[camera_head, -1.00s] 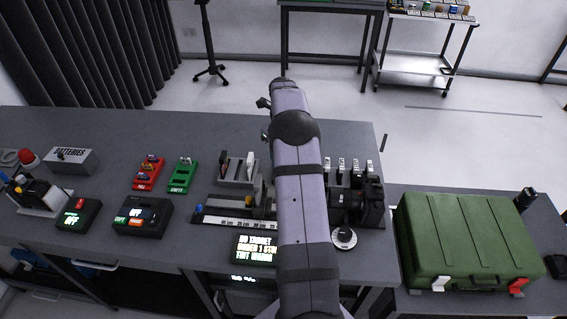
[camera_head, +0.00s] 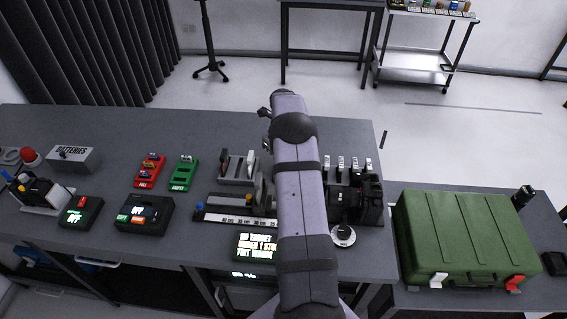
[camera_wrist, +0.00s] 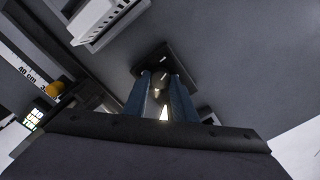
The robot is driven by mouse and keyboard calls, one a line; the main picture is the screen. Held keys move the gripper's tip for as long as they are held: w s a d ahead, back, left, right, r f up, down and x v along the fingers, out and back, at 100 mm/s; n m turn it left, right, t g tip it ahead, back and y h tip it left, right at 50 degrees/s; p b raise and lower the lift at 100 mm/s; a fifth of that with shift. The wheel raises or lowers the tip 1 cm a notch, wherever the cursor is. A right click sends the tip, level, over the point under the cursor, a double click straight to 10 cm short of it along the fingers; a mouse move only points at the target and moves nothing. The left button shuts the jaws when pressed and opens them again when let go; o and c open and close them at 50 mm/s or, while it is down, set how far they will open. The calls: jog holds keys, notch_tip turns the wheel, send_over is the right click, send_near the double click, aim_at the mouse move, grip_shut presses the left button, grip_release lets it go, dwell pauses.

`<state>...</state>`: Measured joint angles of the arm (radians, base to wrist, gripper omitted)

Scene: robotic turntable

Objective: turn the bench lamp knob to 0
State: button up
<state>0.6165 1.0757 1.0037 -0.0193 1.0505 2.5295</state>
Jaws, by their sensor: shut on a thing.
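In the wrist view my gripper (camera_wrist: 163,84) has its two blue fingers closed around a small rounded knob (camera_wrist: 160,77). The knob stands on a dark square base (camera_wrist: 180,62) on the grey bench top. I cannot read any mark or setting on it. In the head view my arm hides the gripper and this knob. A black round dial with a pale rim (camera_head: 343,235) sits at the bench's front edge, just right of my arm. Its numbers are too small to read, and I cannot tell which control is the bench lamp's.
A ruler strip (camera_head: 225,218) and a lit display (camera_head: 256,246) lie left of my arm. Dark equipment (camera_head: 368,200) stands to its right, and a green case (camera_head: 465,240) beyond. A white slotted part (camera_wrist: 102,22) is near my gripper. The rear bench top is clear.

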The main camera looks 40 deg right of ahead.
jog(key=shift+n, duration=0.5)
jog(key=n+b, duration=0.2)
jog(key=n, duration=0.3)
jog(key=shift+n, duration=0.3)
jog(key=n, duration=0.5)
jog(key=shift+d+n, duration=0.1)
jog(key=shift+n, duration=0.2)
jog(key=shift+w, duration=0.1)
jog(key=o, duration=1)
jog(key=shift+o, duration=0.2)
jog(key=shift+r+b, duration=0.1)
jog(key=shift+b, duration=0.2)
jog(key=shift+r+b, duration=1.05)
jog(key=shift+r, duration=2.6)
